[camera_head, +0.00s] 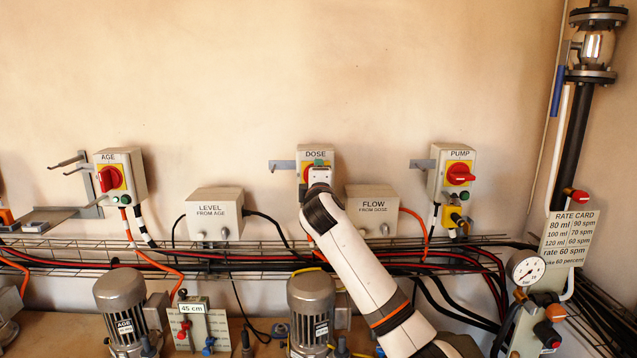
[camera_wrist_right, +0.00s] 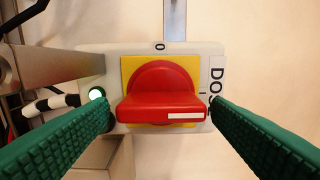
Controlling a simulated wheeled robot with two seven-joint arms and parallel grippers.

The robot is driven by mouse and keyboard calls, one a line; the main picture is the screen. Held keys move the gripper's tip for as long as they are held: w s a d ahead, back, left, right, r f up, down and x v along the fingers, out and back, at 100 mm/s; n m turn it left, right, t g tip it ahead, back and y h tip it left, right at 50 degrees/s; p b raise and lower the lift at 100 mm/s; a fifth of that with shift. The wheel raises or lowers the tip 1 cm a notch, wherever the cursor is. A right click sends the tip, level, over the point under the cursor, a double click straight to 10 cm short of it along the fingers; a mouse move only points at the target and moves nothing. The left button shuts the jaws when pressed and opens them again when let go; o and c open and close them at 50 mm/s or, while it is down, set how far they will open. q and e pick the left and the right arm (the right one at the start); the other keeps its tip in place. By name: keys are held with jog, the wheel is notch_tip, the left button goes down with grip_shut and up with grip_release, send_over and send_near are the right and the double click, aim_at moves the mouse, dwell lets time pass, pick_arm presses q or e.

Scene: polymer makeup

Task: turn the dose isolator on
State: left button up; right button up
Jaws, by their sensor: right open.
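The DOSE isolator (camera_head: 315,153) is a pale box on the back wall, mostly covered by my right gripper (camera_head: 318,167) in the head view. The right wrist view shows its red rotary handle (camera_wrist_right: 161,100) on a yellow plate (camera_wrist_right: 132,72). The handle bar lies across this view, its white stripe at the right end towards the DOSE lettering; a "0" is at the plate's top edge. A small lamp (camera_wrist_right: 97,95) on the left glows pale green. My right gripper (camera_wrist_right: 160,112) is open, with a green finger beyond each end of the bar; contact is unclear. My left gripper is out of view.
The AGE isolator (camera_head: 121,176) and PUMP isolator (camera_head: 451,172) flank it. LEVEL box (camera_head: 214,213) and FLOW box (camera_head: 371,208) sit lower, above a wire cable tray (camera_head: 230,261). Motors (camera_head: 312,300) stand below. The wall above is bare.

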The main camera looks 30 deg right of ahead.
jog(key=b+v, duration=0.4)
jog(key=v, duration=0.8)
